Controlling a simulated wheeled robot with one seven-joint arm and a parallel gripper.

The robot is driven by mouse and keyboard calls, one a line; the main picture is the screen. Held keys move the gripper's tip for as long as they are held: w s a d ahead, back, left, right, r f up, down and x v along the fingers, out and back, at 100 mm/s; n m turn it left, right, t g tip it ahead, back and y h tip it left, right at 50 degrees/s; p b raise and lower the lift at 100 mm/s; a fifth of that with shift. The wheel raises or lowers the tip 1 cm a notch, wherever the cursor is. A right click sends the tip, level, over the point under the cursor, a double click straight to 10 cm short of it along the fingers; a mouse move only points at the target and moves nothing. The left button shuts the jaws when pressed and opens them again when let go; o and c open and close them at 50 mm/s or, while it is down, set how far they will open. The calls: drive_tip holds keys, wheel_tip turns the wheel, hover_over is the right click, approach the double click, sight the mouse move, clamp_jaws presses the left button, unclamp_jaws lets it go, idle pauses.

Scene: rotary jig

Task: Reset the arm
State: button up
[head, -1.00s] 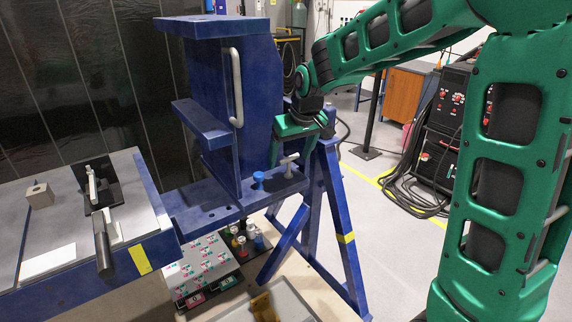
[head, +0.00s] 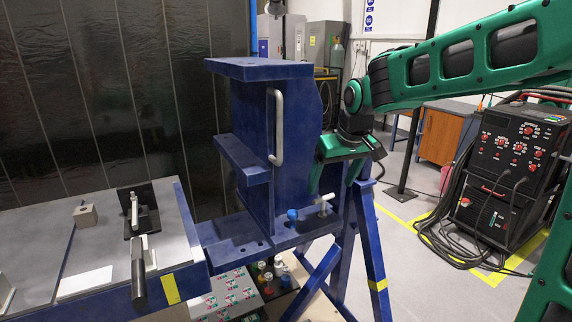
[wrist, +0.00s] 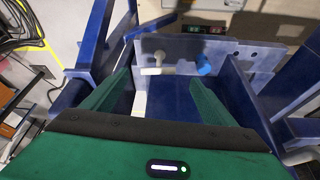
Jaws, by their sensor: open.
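My green gripper (head: 336,178) is open beside the right side of the blue rotary jig (head: 238,155), above its lower ledge. In the wrist view my gripper (wrist: 160,85) has its two fingers spread wide, with nothing between them but the blue jig plate behind. A metal T-handled pin (head: 323,203) stands in the ledge just below the fingers; it also shows in the wrist view (wrist: 157,65). A blue knob (head: 292,215) sits to its left, also seen in the wrist view (wrist: 204,64). The fingers appear clear of both.
A work table (head: 70,250) at left carries a toggle clamp (head: 138,230) and a small block (head: 86,215). A blue stand (head: 372,250) supports the jig. A welding machine (head: 505,165) with cables stands at right. Floor between them is open.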

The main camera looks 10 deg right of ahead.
drive_tip(key=s+d+f+m+g+h, duration=0.1)
drive_tip(key=s+d+f+m+g, duration=0.2)
drive_tip(key=s+d, duration=1.15)
drive_tip(key=s+d+f+m, duration=0.1)
drive_tip(key=s+f+m, duration=0.1)
drive_tip(key=s, duration=0.8)
drive_tip(key=s+d+f+m+g, duration=0.1)
drive_tip(key=s+f+m, duration=0.2)
drive_tip(key=s, duration=0.7)
drive_tip(key=shift+s+d+f+m+g, duration=0.2)
drive_tip(key=shift+s+f+m+g, duration=0.05)
drive_tip(key=shift+s+m+g, duration=0.05)
